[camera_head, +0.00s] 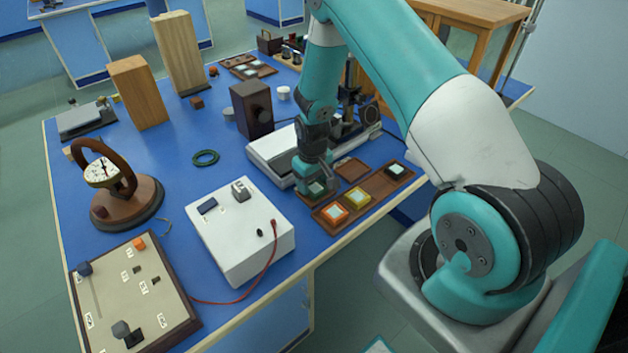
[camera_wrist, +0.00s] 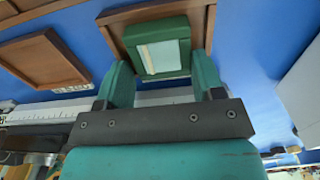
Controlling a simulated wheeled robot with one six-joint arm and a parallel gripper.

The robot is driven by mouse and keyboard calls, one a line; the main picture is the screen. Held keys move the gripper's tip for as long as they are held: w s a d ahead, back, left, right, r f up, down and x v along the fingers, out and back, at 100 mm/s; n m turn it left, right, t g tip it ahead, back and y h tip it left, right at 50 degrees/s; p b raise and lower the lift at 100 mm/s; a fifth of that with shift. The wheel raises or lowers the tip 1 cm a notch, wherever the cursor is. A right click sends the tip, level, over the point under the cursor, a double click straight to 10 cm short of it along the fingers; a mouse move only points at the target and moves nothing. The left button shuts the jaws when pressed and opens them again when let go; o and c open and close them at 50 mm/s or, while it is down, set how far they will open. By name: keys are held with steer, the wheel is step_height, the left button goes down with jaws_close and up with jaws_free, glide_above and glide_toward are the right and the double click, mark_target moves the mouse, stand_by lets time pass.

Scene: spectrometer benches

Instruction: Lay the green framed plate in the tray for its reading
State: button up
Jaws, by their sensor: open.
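The green framed plate (camera_wrist: 165,32) has a pale, whitish middle and sits in a brown wooden compartment in the wrist view. In the head view its green frame (camera_head: 317,188) shows just under my gripper (camera_head: 316,176), partly hidden by it. My gripper is open, with one green finger on each side of the plate in the wrist view (camera_wrist: 162,82). I cannot tell whether the fingers touch the frame. A white instrument with a grey, tray-like top (camera_head: 268,150) stands just left of and behind my gripper in the head view.
The wooden holder (camera_head: 374,186) also bears an orange plate (camera_head: 335,214), a yellow plate (camera_head: 357,196) and a black-framed plate (camera_head: 395,170). One compartment (camera_head: 350,168) looks empty. A white box (camera_head: 240,230) with a red cable stands to the left. A dark block (camera_head: 252,108) stands behind.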

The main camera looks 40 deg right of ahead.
mark_target(312, 184)
steer(key=shift+s+a+f, duration=0.15)
steer(key=shift+a+f, duration=0.1)
steer(key=shift+a, duration=0.15)
steer(key=shift+r+p, duration=0.25)
steer(key=shift+p, duration=0.05)
steer(key=shift+w+r, duration=0.2)
steer(key=shift+r, duration=0.15)
step_height(312, 184, up, 11)
steer(key=b, duration=0.2)
steer(key=s+a+r+n, duration=0.1)
steer(key=s+a+r, duration=0.1)
steer(key=a+r, duration=0.45)
steer(key=s+a+r+n+y, duration=0.2)
steer(key=s+a+r, duration=0.5)
steer(key=s, duration=0.4)
steer(key=s+a+r+n+y, duration=0.2)
steer(key=s+a+r, duration=0.5)
steer(key=s, duration=0.4)
steer(key=shift+a+r+n, duration=0.15)
steer(key=shift+a+n, duration=0.55)
steer(key=shift+n, duration=0.2)
steer(key=shift+s, duration=0.1)
